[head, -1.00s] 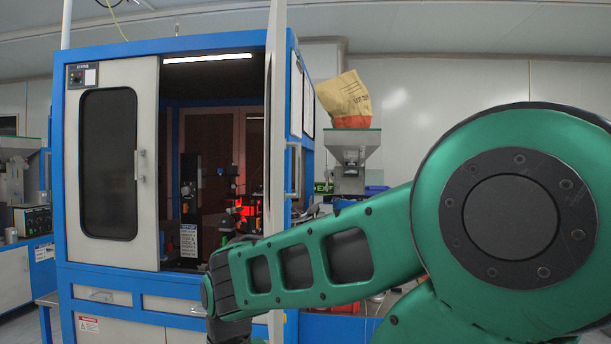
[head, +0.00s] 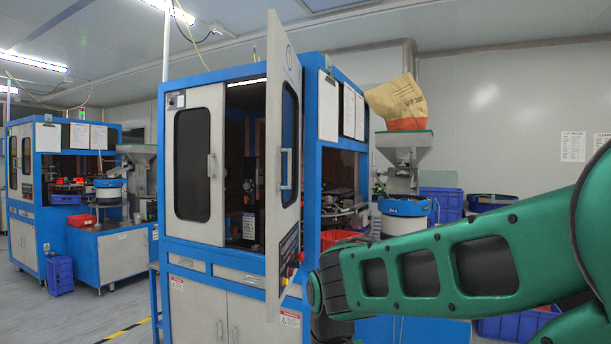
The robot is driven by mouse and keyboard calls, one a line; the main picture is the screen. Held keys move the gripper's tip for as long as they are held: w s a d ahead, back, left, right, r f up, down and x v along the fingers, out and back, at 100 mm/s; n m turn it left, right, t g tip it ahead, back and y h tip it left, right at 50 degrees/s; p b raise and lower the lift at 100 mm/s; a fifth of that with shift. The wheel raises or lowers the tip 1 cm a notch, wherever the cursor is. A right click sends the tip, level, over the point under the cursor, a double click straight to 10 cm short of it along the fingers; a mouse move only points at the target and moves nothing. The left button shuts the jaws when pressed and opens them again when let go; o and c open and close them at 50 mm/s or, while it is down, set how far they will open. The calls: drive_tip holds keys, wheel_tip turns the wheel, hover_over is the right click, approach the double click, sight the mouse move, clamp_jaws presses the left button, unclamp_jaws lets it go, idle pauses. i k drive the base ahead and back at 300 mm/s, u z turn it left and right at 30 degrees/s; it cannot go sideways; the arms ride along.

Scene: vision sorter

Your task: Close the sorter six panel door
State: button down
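The sorter (head: 190,92) is a blue-framed cabinet with white panels, standing left of centre. Its right-hand door panel (head: 273,222) is swung open and juts out toward me, seen at a steep slant. The panel has a dark window (head: 290,118) and a vertical handle (head: 285,168). The left door panel (head: 216,110) lies flat in the front of the cabinet. Dark equipment shows through the gap between the two. My green arm reaches in from the right, its dark joint just right of the open panel's lower part in the picture. My gripper is not visible.
A hopper (head: 405,152) with a paper bag (head: 398,100) on it stands right of the sorter. A red bin (head: 338,238) sits beside the sorter. Another blue-framed machine (head: 22,200) and a blue crate (head: 60,275) stand at far left. Open floor (head: 105,312) lies between the machines.

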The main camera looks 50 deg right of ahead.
sight(284, 121)
drive_tip(key=z, duration=0.05)
drive_tip(key=k, duration=0.25)
drive_tip(key=z, duration=0.9)
drive_tip(key=i, duration=1)
drive_tip(key=u, duration=0.05)
drive_tip(key=k, duration=1.25)
drive_tip(key=z, duration=0.35)
drive_tip(key=i, duration=0.9)
drive_tip(key=u, duration=0.1)
